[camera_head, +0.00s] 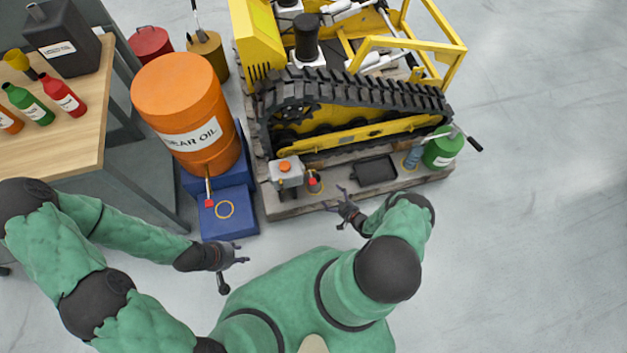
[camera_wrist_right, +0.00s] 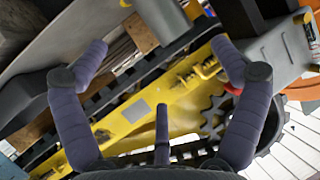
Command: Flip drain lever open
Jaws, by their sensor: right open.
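An orange gear oil drum (camera_head: 180,100) stands on a blue stand, with a tap at its lower front. A small red handle (camera_head: 209,203) sits at the tap's end. A second small red part (camera_head: 312,182) shows at the tracked carrier's front left; I cannot tell which is the drain lever. My right gripper (camera_head: 339,206) is open and empty, just in front of the carrier's base edge. Its fingers (camera_wrist_right: 163,48) are spread before the yellow track frame in the right wrist view. My left gripper (camera_head: 243,254) looks open and empty, below and right of the blue stand.
The tracked carrier (camera_head: 360,133) stands on a low platform. A black tray (camera_head: 375,170) and a green container (camera_head: 442,150) are on its front edge. The blue stand (camera_head: 229,222) has a yellow ring marking. A wooden table (camera_head: 85,115) with bottles is at left. The right floor is clear.

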